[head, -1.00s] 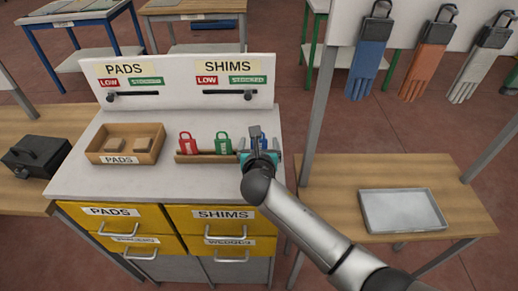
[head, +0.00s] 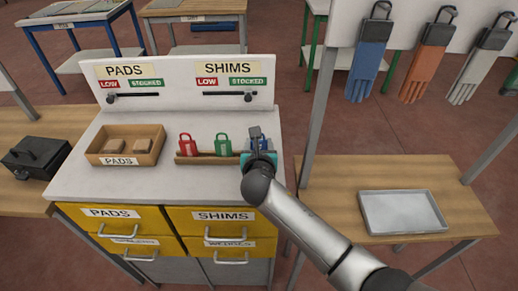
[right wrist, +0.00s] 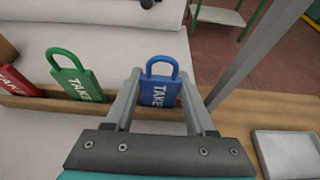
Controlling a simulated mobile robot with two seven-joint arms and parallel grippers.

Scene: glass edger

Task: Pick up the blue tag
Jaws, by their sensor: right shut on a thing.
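The blue tag (head: 263,143), padlock-shaped with a loop on top, stands upright at the right end of a wooden rack (head: 206,158). It also shows in the right wrist view (right wrist: 160,88), with white lettering facing me. My right gripper (right wrist: 160,97) has one finger on each side of the tag's body and is shut on it. In the head view the gripper (head: 259,147) partly hides the tag. The tag's lower edge is at the rack, and I cannot tell whether it is clear of it. My left gripper is not in view.
A green tag (head: 223,145) and a red tag (head: 187,145) stand left of the blue one on the rack. A pads box (head: 153,157) sits further left. The label board (head: 185,95) rises behind. A grey tray (head: 402,226) lies on the right-hand wooden table.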

